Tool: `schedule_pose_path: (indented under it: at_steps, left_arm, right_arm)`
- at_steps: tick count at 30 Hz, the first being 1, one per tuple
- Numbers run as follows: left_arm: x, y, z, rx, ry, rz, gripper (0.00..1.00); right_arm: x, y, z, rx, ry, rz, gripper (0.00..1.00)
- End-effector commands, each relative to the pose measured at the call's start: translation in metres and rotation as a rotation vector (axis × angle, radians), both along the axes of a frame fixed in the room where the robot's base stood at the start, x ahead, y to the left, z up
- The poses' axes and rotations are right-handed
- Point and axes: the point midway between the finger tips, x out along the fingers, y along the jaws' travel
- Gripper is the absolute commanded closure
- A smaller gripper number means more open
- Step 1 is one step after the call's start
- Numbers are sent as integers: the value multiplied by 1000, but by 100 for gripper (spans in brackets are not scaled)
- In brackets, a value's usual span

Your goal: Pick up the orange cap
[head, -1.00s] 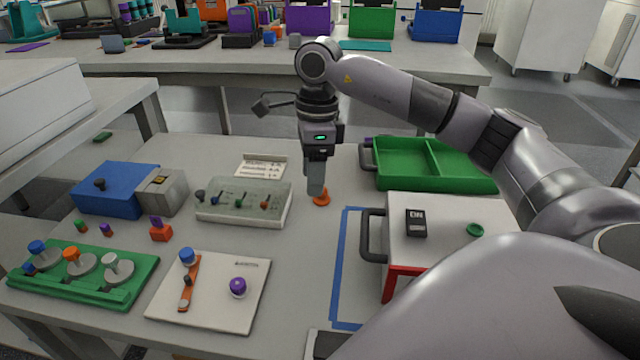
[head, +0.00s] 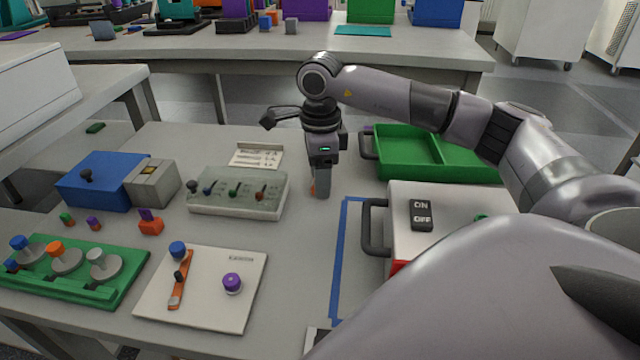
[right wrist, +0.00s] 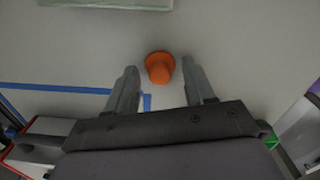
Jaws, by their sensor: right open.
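The orange cap (right wrist: 160,68) stands on the grey table in the right wrist view, between and slightly beyond the tips of my right gripper's fingers. My right gripper (right wrist: 158,82) is open and empty, with one finger on each side of the cap and a gap to both. In the head view my right gripper (head: 320,192) points down close to the table. Its fingers hide nearly all of the cap there; only a sliver of orange (head: 312,187) shows at their left side. My left gripper is not in view.
A pale panel with several small levers (head: 238,208) lies left of the gripper. A green tray (head: 405,165) and a white box with an ON/OFF switch (head: 450,190) stand to the right. Blue tape (head: 338,262) marks the table. A white board (head: 215,305) lies in front.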

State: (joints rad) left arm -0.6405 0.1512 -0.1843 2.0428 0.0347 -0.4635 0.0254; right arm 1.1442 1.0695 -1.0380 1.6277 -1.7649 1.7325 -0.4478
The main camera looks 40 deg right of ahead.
Motion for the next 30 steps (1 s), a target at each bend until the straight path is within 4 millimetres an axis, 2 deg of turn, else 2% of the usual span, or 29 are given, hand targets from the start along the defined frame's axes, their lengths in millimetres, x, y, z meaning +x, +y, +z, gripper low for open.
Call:
schedule_pose_path:
  at_steps: [3, 4, 6, 9, 22, 26, 30]
  left_arm:
    - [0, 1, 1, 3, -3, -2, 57]
    - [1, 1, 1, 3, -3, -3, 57]
    - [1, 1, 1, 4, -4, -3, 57]
    - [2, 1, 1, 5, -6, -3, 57]
    - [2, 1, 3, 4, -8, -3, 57]
    - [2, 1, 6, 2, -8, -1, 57]
    - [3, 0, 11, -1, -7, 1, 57]
  right_arm:
    - [0, 0, 0, 0, 0, 0, 47]
    - [0, 0, 0, 0, 0, 0, 50]
    - [0, 0, 0, 0, 0, 0, 73]
    - [0, 0, 1, 0, 0, 0, 100]
    - [0, 0, 6, 0, -1, 0, 100]
    - [1, 0, 20, 0, -3, 0, 100]
    - [1, 1, 46, 2, -5, 0, 100]
